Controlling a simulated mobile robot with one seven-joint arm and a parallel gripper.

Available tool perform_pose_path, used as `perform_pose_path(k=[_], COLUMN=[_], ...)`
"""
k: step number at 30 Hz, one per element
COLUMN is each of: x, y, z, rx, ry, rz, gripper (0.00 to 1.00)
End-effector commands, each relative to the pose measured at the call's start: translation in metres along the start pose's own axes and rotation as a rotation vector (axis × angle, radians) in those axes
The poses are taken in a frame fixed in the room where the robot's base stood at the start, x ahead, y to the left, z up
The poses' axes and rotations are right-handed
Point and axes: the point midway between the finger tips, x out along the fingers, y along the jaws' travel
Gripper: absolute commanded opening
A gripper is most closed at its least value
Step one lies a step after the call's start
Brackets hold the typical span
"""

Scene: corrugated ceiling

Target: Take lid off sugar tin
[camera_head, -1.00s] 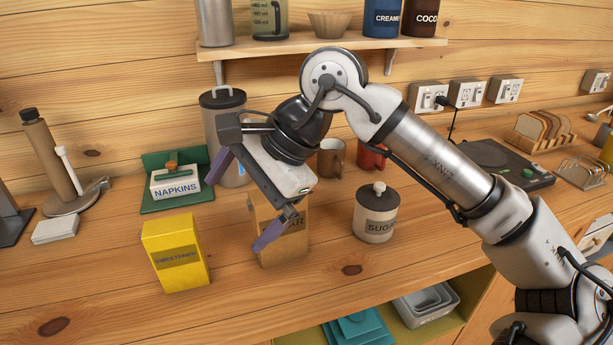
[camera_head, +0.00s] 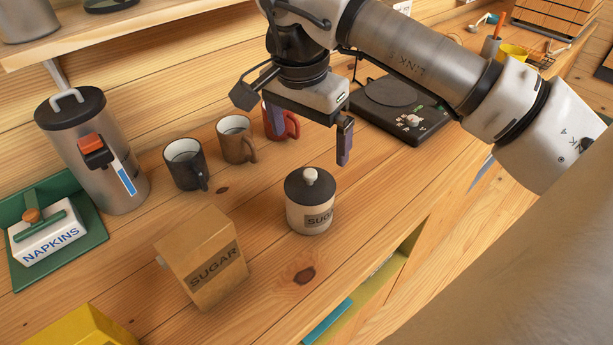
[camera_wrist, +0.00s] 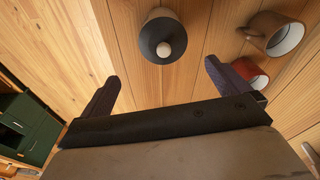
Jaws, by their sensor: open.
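The sugar tin (camera_head: 309,216) is a pale round pot with a "SUGAR" label, upright on the wooden counter. Its dark lid (camera_head: 310,187) with a pale round knob (camera_head: 310,175) sits on top. In the wrist view the lid (camera_wrist: 155,42) and knob (camera_wrist: 164,49) show beyond the fingertips, between them sideways. My gripper (camera_head: 310,138) is open and empty, with purple fingers spread. In the head view it hangs above and behind the tin, apart from it. It also shows in the wrist view (camera_wrist: 160,78).
A brown sugar box (camera_head: 203,262) stands left of the tin. Black (camera_head: 186,165), brown (camera_head: 236,140) and red (camera_head: 283,122) mugs stand behind it. A grey canister (camera_head: 115,165) and napkin holder (camera_head: 45,238) are left. A black scale (camera_head: 398,105) lies right. The counter immediately around the tin is clear.

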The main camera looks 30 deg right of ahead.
Motion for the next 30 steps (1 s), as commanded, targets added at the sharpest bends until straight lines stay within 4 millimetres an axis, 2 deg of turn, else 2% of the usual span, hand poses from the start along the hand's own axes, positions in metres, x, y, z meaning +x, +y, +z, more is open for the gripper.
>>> perform_pose_path(k=[6,14,21,25,30], x=[0.038,0.057,0.091,0.101,0.103], y=[-0.001,-0.002,-0.005,-0.005,-0.005], z=[0.0,-0.001,-0.002,-0.002,-0.002], rx=[0.0,0.0,0.0,0.0,0.0], ry=[-0.003,-0.003,-0.005,-0.003,-0.001], rz=[-0.001,-0.002,-0.002,-0.003,-0.003], gripper=[1.0,1.0,1.0,1.0,1.0])
